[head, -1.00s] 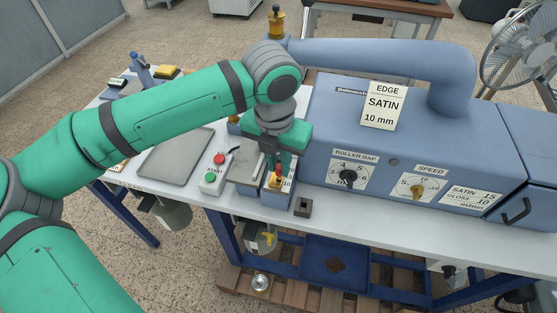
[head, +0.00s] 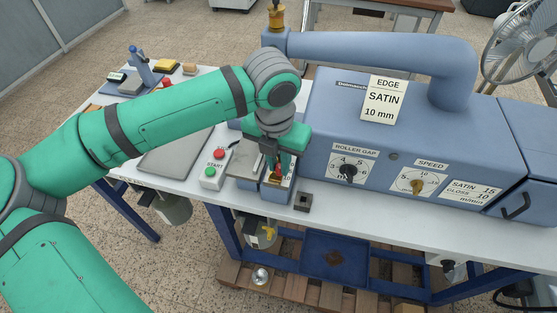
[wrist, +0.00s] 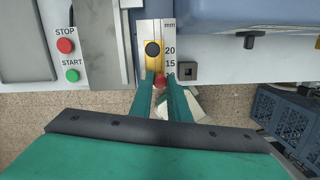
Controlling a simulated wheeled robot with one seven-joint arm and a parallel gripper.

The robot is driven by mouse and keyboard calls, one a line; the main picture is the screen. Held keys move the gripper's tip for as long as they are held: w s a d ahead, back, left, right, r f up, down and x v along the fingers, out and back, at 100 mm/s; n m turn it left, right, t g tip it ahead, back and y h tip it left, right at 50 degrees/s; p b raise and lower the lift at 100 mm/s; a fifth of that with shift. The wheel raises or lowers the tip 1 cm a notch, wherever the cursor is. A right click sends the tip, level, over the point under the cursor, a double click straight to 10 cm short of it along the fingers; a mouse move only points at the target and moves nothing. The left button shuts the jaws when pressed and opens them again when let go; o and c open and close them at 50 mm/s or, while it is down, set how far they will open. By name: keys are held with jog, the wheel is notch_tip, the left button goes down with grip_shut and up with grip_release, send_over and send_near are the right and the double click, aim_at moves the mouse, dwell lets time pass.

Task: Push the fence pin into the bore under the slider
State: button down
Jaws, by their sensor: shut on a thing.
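The fence pin shows as a red round head (wrist: 160,81) between my fingertips; its shank is hidden. My gripper (wrist: 161,77) is shut on it, with one green finger on each side. It also shows low over the fence block in the head view (head: 276,168). The brass slider (wrist: 153,28) lies beside a white mm scale (wrist: 169,35) and carries a black round knob (wrist: 152,48). The pin head is at the slider's near end. The bore is hidden under the slider and my fingers, so I cannot tell how far the pin is in.
A small dark square block with a hole (wrist: 187,70) stands right of the scale. The STOP and START button box (head: 214,170) is to the left. The blue machine housing (head: 320,115) rises close behind and right. The bench's front edge is near.

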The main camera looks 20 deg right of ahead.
jog(key=shift+f, duration=0.15)
jog(key=c, duration=1.6)
grip_release()
jog(key=shift+s+a+r, duration=0.1)
jog(key=shift+a+r, duration=0.05)
jog(key=shift+r, duration=1.65)
jog(key=shift+s+a+r, duration=0.1)
jog(key=shift+a+r, duration=0.05)
jog(key=shift+r, duration=1.6)
jog(key=shift+s+a+r, duration=0.1)
jog(key=shift+a+r, duration=0.05)
jog(key=shift+r, duration=1.65)
jog(key=shift+w, duration=0.1)
